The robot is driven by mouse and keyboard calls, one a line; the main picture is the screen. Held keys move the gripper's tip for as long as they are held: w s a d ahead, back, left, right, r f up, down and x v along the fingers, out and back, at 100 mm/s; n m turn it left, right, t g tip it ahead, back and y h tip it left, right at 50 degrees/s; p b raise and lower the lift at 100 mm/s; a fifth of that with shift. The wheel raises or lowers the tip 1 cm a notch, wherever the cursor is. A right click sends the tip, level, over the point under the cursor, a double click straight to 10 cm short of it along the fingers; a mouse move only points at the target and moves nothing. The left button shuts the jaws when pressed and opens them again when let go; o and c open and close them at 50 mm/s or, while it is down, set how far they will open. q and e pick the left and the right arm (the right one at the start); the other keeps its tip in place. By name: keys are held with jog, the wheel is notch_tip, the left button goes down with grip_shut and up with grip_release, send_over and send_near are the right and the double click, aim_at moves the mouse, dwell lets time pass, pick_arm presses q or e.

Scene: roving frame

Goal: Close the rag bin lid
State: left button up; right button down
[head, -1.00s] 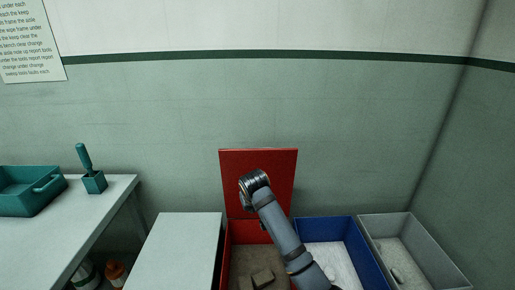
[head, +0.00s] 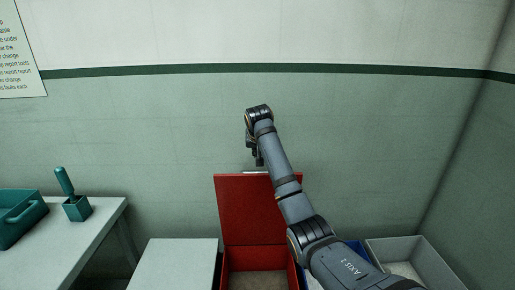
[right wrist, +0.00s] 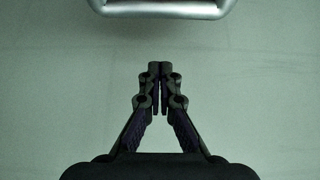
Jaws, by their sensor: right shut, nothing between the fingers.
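The red rag bin (head: 224,276) stands at the front with its red lid (head: 243,205) open, raised upright against the wall side. A thin silver handle edge (head: 257,172) shows at the lid's top edge; a silver bar (right wrist: 160,10), likely this handle, crosses the top of the right wrist view. My right gripper (head: 259,162) points down near the lid's top edge. Its fingers (right wrist: 158,70) are shut and empty, apart from the bar in the wrist view. Whether it touches the lid cannot be told. My left gripper is out of view.
A blue bin (head: 356,246) and a grey bin (head: 410,246) stand to the right, partly behind my right arm. A pale closed box top (head: 175,262) is to the left. A bench (head: 85,232) holds a teal tray (head: 18,222) and a teal brush holder (head: 77,208).

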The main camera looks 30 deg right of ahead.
jog(key=shift+s+a+f+p, duration=0.1)
jog(key=shift+s+f+p, duration=0.1)
jog(key=shift+f, duration=0.5)
jog(key=shift+s+a+f+p, duration=0.15)
jog(key=shift+s+f+p, duration=0.1)
jog(key=shift+f, duration=0.5)
jog(key=shift+s+a+f+p, duration=0.1)
jog(key=shift+s+f+p, duration=0.1)
jog(key=shift+f, duration=0.5)
